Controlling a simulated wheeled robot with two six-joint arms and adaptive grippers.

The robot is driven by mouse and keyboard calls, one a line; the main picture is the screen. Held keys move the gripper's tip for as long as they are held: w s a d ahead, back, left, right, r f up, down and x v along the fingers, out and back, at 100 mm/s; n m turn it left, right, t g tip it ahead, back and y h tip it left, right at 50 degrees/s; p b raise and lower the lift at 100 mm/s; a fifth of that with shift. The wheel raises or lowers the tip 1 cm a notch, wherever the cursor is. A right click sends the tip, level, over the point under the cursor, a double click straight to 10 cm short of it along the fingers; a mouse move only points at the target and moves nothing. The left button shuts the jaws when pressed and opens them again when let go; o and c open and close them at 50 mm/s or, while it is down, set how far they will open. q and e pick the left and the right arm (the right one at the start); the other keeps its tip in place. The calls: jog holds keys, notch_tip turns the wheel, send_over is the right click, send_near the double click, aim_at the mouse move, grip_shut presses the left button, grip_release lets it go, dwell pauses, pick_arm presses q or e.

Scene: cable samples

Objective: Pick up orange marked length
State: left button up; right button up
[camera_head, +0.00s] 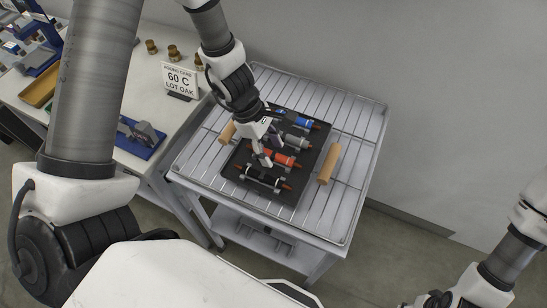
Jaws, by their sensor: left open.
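The orange marked length (284,160) lies across a black board (288,193) on a wire-rack cart, between a grey marked length (293,141) and a black marked length (264,180). A blue marked length (302,122) lies at the far end of the board. My left gripper (267,160) points down at the left part of the orange length, its fingers open. It covers some of that length, and I cannot tell whether the fingers touch it. My right arm shows at the lower right, with its gripper out of the frame.
Tan cylinders lie on the rack at the board's right (329,164) and left (227,132). A bench at left holds a sign reading "60 C LOT OAK" (180,80), small brass parts (173,52) and a blue tray (139,137).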

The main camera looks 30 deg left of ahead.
pick_arm(q)
jog(key=shift+w+d+f, duration=0.15)
jog(key=shift+w+f, duration=0.1)
jog(key=shift+f, duration=0.2)
jog(key=shift+d+r, duration=0.1)
jog(key=shift+r, duration=0.05)
jog(key=shift+s+r, duration=0.1)
jog(key=shift+s, duration=0.05)
jog(key=shift+c, duration=0.4)
jog(key=shift+s, duration=0.15)
jog(key=c, duration=0.5)
grip_shut()
jog(key=shift+r, duration=0.15)
